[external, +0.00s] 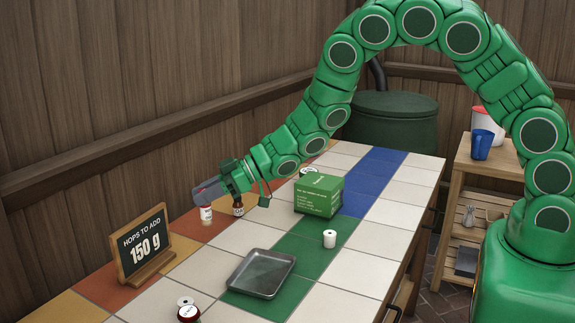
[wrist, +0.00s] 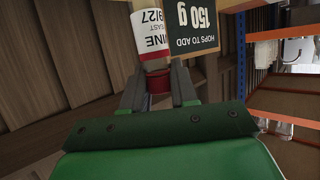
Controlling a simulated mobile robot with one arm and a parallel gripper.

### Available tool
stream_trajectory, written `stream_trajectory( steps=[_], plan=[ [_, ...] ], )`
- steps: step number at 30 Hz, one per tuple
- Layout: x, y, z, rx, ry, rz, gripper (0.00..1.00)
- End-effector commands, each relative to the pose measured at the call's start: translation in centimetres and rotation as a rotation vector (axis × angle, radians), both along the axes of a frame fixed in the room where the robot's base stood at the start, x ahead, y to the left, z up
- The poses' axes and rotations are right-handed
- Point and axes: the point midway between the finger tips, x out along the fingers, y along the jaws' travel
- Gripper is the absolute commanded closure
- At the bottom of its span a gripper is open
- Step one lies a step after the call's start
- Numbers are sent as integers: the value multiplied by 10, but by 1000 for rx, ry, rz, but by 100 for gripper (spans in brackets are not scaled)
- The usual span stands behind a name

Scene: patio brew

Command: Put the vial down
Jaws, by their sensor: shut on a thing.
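The vial (external: 206,214) has a white label and pale contents. It is upright over the orange tiles at the table's wall side.
A dark bottle (external: 238,207) stands close right of the vial. A chalkboard sign (external: 143,246) reading 150 g is to the left. White tiles between are clear.

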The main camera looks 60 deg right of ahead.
Motion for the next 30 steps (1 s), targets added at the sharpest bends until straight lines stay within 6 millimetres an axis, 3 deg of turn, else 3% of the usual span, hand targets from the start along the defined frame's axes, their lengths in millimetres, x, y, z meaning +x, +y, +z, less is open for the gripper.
stream_trajectory(
  steps=[17, 24, 30],
  plan=[
    [21, 5, -26, 1, -2, 1, 100],
    [20, 5, -51, 1, -1, 0, 100],
    [20, 5, -54, 0, -1, 0, 100]
  ],
)
